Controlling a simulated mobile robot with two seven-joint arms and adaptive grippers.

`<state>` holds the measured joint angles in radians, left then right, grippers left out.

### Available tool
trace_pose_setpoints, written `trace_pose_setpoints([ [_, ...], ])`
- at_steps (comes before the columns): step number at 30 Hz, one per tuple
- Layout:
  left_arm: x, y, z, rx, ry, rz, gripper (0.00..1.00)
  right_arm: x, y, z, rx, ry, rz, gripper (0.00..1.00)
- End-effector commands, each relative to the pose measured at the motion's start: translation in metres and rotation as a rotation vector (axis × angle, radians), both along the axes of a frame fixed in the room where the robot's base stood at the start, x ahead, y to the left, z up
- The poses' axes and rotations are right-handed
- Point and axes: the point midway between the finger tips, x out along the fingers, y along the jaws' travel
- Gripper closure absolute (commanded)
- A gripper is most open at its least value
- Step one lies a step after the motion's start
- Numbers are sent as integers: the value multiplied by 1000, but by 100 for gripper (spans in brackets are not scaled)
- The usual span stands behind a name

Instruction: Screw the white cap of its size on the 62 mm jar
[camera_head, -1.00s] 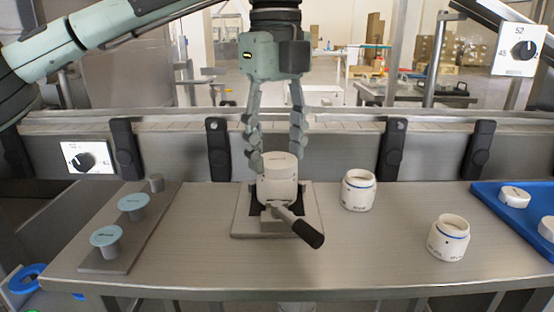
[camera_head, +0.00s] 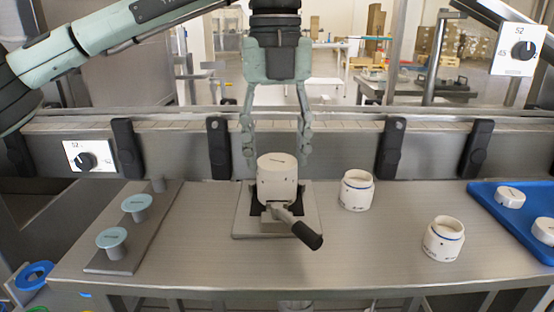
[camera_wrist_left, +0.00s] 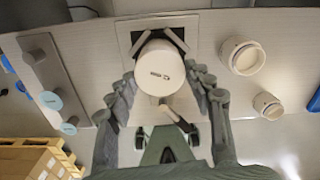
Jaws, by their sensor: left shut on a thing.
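A white jar (camera_head: 277,192) stands upright in the clamp fixture (camera_head: 242,226) at the middle of the table. A white cap (camera_head: 277,161) sits on top of it; the cap (camera_wrist_left: 158,68) fills the middle of the left wrist view. I cannot tell how tightly it is seated. My left gripper (camera_head: 277,156) comes down from above with its fingers on either side of the cap, shut on it; narrow gaps seem to show in the head view. In the left wrist view the fingertips (camera_wrist_left: 160,72) lie beside the cap. My right gripper is not in view.
Two open white jars, one nearer the clamp (camera_head: 357,190) and one nearer the front (camera_head: 443,239), stand to the right. A blue tray (camera_head: 484,205) holds white caps at far right. Pale blue pieces (camera_head: 112,238) stand on a grey plate at left. The clamp handle (camera_head: 306,234) juts forward.

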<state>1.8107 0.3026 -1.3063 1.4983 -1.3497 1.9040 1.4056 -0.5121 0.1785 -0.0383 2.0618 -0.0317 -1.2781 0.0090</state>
Motion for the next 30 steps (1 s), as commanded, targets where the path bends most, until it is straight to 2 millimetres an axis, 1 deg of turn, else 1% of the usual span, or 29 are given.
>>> trace_pose_setpoints([
  [2, 0, 0, 1, 1, 2, -49, 74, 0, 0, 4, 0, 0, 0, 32],
  [6, 0, 0, 2, -1, 3, -241, 74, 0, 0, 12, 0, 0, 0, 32],
  [9, 0, 0, 1, -1, 2, -376, 74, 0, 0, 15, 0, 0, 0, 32],
  [12, 0, 0, 1, -1, 1, -464, 74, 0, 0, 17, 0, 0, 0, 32],
  [15, 0, 0, 0, 0, 0, -493, 74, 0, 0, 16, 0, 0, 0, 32],
  [23, 0, 0, 0, 0, 1, -505, 74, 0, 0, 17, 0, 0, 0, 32],
  [26, 0, 0, 1, -1, 2, -602, 74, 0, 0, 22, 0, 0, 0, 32],
  [30, 0, 0, 1, -1, 2, -827, 74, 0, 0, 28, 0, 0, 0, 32],
])
